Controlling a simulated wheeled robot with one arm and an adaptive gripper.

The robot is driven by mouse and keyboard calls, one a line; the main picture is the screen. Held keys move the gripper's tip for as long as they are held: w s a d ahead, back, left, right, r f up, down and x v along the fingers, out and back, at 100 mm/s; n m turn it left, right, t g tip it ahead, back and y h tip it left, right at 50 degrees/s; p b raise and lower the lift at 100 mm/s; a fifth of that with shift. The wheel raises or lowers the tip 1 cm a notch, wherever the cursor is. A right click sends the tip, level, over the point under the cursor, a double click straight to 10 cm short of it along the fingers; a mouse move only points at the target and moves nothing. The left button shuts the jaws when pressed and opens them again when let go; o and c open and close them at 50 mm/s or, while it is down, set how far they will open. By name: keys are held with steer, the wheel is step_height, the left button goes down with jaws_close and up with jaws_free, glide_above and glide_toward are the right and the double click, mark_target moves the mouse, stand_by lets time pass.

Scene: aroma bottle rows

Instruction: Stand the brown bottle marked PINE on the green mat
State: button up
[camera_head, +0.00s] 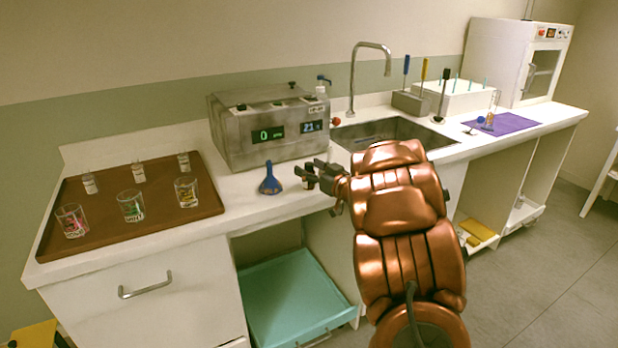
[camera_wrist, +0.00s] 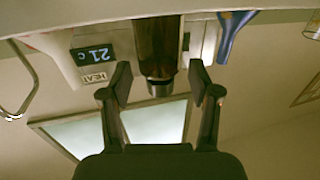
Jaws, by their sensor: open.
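A dark brown bottle (camera_wrist: 157,45) shows in the wrist view, between and just beyond the fingertips of my gripper (camera_wrist: 159,80). Its dark cap end points toward my palm. The fingers are apart, with a gap on each side of the bottle. No PINE marking is readable. In the head view my gripper (camera_head: 315,174) is over the counter's front edge, right of the blue funnel, and the bottle is mostly hidden by the fingers. I cannot make out a green mat; a purple mat (camera_head: 512,121) lies at the counter's far right.
A blue funnel (camera_head: 269,180) stands close left of my gripper. A grey heater box (camera_head: 262,150) is behind, the sink (camera_head: 395,128) to the right. A brown tray (camera_head: 100,225) holds several glasses and small bottles. A teal drawer (camera_head: 290,300) is below the counter.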

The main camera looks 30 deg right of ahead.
steer(key=shift+w, duration=0.15)
steer(key=shift+f, duration=0.15)
jaws_close()
stand_by(0.3)
